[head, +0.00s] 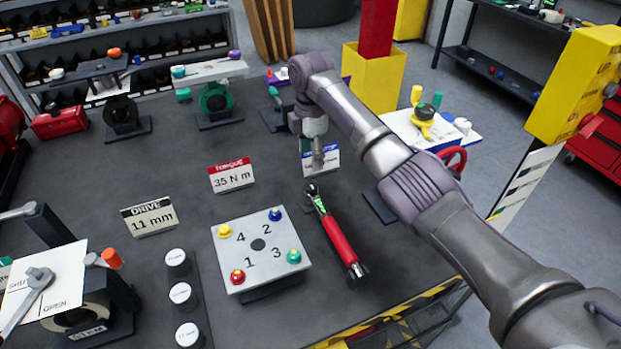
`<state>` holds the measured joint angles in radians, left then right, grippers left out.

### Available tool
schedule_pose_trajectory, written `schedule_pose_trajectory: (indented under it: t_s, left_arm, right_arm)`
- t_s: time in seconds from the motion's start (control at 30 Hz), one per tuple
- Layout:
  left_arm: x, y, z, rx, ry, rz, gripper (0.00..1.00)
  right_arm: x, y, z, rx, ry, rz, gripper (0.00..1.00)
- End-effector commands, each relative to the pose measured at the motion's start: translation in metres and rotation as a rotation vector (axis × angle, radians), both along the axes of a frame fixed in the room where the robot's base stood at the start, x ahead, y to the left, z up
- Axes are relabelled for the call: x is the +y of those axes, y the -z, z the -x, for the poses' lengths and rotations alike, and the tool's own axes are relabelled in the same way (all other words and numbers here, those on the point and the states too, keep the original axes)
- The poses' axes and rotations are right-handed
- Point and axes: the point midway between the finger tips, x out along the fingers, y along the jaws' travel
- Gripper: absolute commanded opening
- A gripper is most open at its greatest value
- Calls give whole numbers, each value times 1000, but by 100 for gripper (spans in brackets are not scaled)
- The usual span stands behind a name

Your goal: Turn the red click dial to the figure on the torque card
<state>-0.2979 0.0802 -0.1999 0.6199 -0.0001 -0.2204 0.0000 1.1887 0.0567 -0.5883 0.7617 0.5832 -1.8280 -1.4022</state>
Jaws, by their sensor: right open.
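The torque card (231,177) stands on the bench with a red header and reads 35 N m. A torque wrench (316,199) lies to its right, with a dark ratchet head, a green section and a long red sleeve (340,238). The sleeve seems to be the red click dial; I cannot read its setting. My right gripper (318,163) comes in from the right and points down, open and empty. In the picture it is just above the wrench head, apart from the red sleeve, partly covering a small blue-headed card (331,158). My left gripper is out of view.
A drive card (149,217) reads 11 mm. A numbered plate (234,254) with coloured knobs stands left of the wrench. Several sockets (181,294) stand on a dark strip. A red wheel (456,157) shows behind my arm. Valves line the back. Bench is clear around the torque card.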

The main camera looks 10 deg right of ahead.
Motion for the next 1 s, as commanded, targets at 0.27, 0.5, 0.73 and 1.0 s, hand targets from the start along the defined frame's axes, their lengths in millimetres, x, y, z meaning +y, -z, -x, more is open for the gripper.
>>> schedule_pose_trajectory:
  t_s: [0.27, 0.5, 0.73, 1.0]
  left_arm:
    - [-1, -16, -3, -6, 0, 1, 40]
    - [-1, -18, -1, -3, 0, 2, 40]
    - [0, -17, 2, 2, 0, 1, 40]
    - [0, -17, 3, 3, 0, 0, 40]
  right_arm:
    - [0, 58, 1, 5, -1, 2, 65]
    - [1, 87, 0, 2, -1, 0, 65]
    - [1, 93, 0, -1, -2, 0, 65]
    - [0, 92, 0, 0, -1, 0, 43]
